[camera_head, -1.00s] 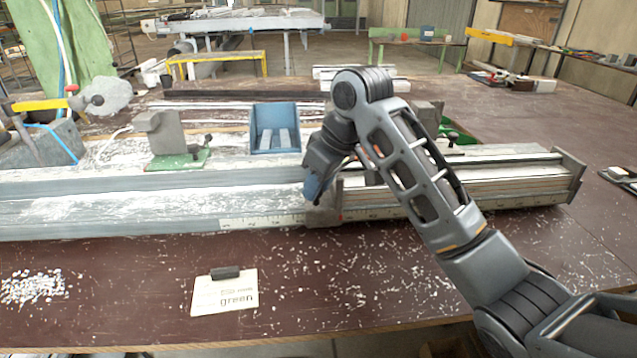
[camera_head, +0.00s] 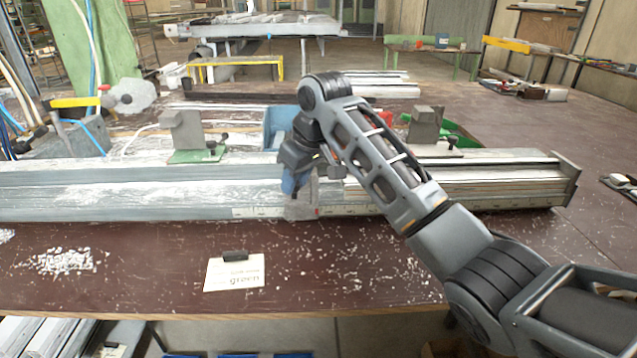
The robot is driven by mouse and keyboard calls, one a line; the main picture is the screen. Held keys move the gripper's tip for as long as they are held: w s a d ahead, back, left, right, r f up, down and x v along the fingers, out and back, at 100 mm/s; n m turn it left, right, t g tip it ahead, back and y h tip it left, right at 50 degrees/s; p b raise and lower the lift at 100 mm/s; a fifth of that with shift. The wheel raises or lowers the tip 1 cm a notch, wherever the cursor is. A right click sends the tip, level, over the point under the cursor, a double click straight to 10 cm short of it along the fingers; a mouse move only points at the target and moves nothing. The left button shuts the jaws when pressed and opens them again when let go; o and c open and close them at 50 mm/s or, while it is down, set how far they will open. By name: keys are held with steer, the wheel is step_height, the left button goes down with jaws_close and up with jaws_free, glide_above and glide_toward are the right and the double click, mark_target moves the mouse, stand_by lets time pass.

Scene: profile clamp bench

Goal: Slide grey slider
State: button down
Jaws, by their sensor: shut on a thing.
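The grey slider (camera_head: 303,208) is a small block on the front of the long grey rail (camera_head: 130,205), beside the printed scale (camera_head: 258,212). My gripper (camera_head: 297,187) reaches down onto it from above, its blue fingers shut on its upper part. The fingers and wrist hide part of the slider. A grey clamp block on a green base (camera_head: 186,135) stands at the left on the rail's back side.
A blue bracket (camera_head: 277,125) stands behind my gripper. A card reading "green" (camera_head: 234,275) with a dark clip lies in front of the rail. White chips (camera_head: 65,262) litter the brown bench. An end plate (camera_head: 566,180) closes the rail at the right.

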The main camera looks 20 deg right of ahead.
steer(key=a, duration=0.2)
steer(key=w+a, duration=0.1)
steer(key=a, duration=0.1)
steer(key=w+a+p, duration=0.1)
steer(key=a, duration=0.1)
steer(key=shift+w+a+r, duration=0.1)
steer(key=shift+a, duration=0.1)
steer(key=c, duration=1.1)
jaws_free()
steer(key=shift+c, duration=0.2)
steer(key=v, duration=0.7)
steer(key=shift+r, duration=0.3)
